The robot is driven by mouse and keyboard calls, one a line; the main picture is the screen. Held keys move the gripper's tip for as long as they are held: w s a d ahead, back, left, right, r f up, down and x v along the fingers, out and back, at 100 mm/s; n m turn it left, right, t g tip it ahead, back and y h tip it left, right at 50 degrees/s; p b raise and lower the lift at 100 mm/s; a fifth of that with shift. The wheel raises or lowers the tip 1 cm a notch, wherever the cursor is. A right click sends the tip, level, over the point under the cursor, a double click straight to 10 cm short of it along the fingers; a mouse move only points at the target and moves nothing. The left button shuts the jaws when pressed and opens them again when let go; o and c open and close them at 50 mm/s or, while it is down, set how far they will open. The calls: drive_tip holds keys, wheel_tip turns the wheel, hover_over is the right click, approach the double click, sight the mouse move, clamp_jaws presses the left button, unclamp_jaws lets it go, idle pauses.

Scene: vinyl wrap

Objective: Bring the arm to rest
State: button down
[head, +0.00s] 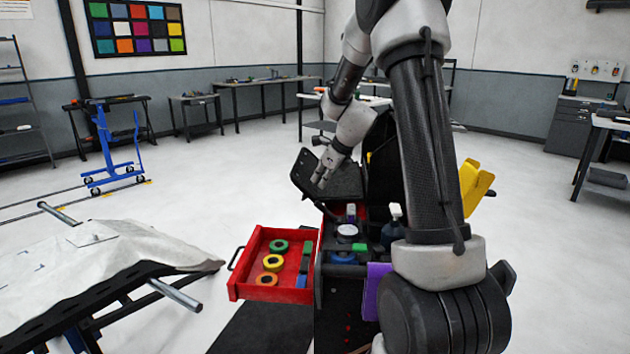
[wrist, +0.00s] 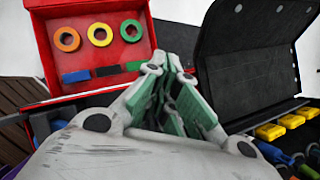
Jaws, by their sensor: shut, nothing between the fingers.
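My arm reaches up and over the tool cart (head: 335,285) and bends back down behind it. My gripper (head: 320,182) hangs above the cart, in front of a black tilted panel (head: 340,182). In the wrist view my gripper (wrist: 178,68) shows its green-padded fingers drawn together, with nothing held.
A red drawer (head: 240,287) stands open left of the cart, holding orange, yellow and green rolls; it also shows in the wrist view (wrist: 48,58). A covered panel on a stand (head: 90,265) is at left. Yellow items (wrist: 270,132) sit in the cart. Open floor lies behind.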

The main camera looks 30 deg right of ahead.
drive_tip(key=s+a+f+n+g, duration=0.1)
drive_tip(key=s+a+n+g, duration=0.15)
drive_tip(key=s+n, duration=0.95)
drive_tip(key=s+a+r+n, duration=0.1)
drive_tip(key=s+r+n, duration=0.3)
drive_tip(key=s, duration=0.4)
drive_tip(key=s+a+r+n+h, duration=0.1)
drive_tip(key=s+r+n, duration=0.4)
drive_tip(key=s+n, duration=0.2)
drive_tip(key=s+a+r+n+h, duration=0.1)
drive_tip(key=s+r+n, duration=0.3)
drive_tip(key=s, duration=0.6)
drive_tip(key=shift+a+r+n+t, duration=0.4)
drive_tip(key=shift+n+t, duration=0.05)
drive_tip(key=shift+n, duration=0.65)
